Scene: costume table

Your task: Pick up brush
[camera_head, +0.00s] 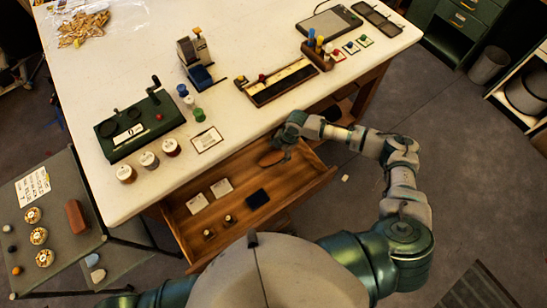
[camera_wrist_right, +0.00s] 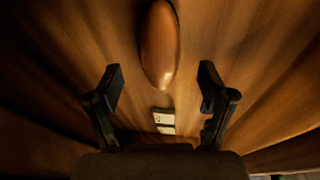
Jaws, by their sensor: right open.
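The brush (camera_head: 270,158) shows as a brown oval with a smooth wooden back, lying in the open wooden drawer (camera_head: 322,177) of the table. In the right wrist view the brush (camera_wrist_right: 159,45) is upright in the picture, at top centre, its lower end between the lines of the two fingers. My right gripper (camera_head: 284,146) is over the far part of the drawer, close beside the brush. In the wrist view the right gripper (camera_wrist_right: 160,72) is open with nothing held. Bristles are not visible. My left gripper is out of view.
The drawer also holds white cards (camera_head: 222,187), a dark blue box (camera_head: 257,198) and small dark pieces (camera_head: 209,234). The table edge (camera_head: 235,149) overhangs the drawer's back. A long tray (camera_head: 279,84) and a pegged wooden block (camera_head: 317,55) stand on the table near the arm.

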